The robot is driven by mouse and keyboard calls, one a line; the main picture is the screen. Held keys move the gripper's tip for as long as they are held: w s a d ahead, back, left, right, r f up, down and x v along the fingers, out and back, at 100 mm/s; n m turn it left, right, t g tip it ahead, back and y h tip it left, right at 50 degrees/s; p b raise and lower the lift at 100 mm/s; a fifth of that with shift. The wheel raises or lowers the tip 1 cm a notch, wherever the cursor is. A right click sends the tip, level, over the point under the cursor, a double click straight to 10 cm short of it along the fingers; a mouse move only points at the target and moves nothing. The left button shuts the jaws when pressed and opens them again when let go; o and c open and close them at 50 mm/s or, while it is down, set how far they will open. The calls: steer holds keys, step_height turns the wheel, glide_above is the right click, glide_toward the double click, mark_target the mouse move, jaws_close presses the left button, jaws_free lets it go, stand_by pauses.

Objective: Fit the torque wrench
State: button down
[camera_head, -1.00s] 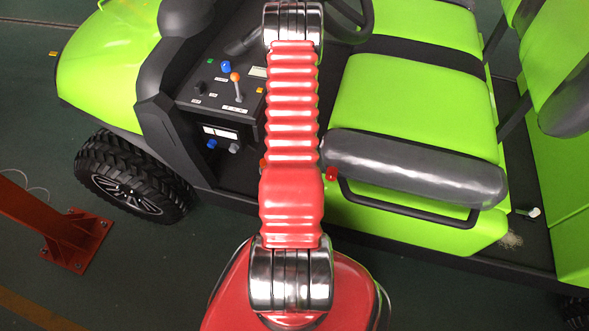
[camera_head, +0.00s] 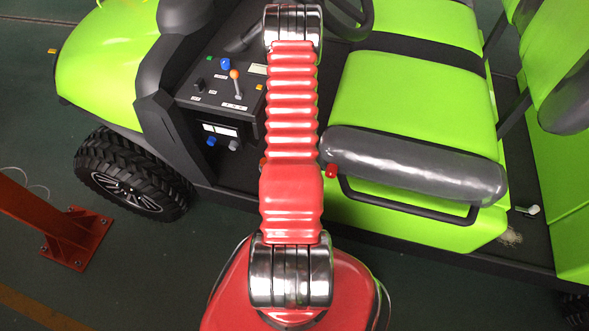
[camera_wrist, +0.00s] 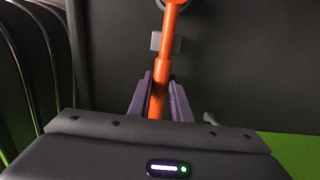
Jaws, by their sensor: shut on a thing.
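The torque wrench is seen as an orange bar (camera_wrist: 171,45) in the wrist view. It runs upward from between the jaws to a round end at the top edge of the picture, where a grey part partly shows. My gripper (camera_wrist: 161,95) has purple jaws that close on the lower part of the orange bar from both sides. Whether the bar's upper end is seated on anything cannot be told. In the head view my gripper and the wrench are hidden behind my red arm.
A small grey block (camera_wrist: 157,41) sits on the dark surface behind the bar. Black cables (camera_wrist: 42,50) run along the left. In the head view the green cart has a control panel (camera_head: 222,88), a seat (camera_head: 412,95) and a padded armrest (camera_head: 415,165) close to my arm.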

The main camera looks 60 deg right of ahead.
steer(key=c, duration=1.5)
jaws_free()
steer(key=shift+c, duration=0.2)
steer(key=shift+r, duration=3.65)
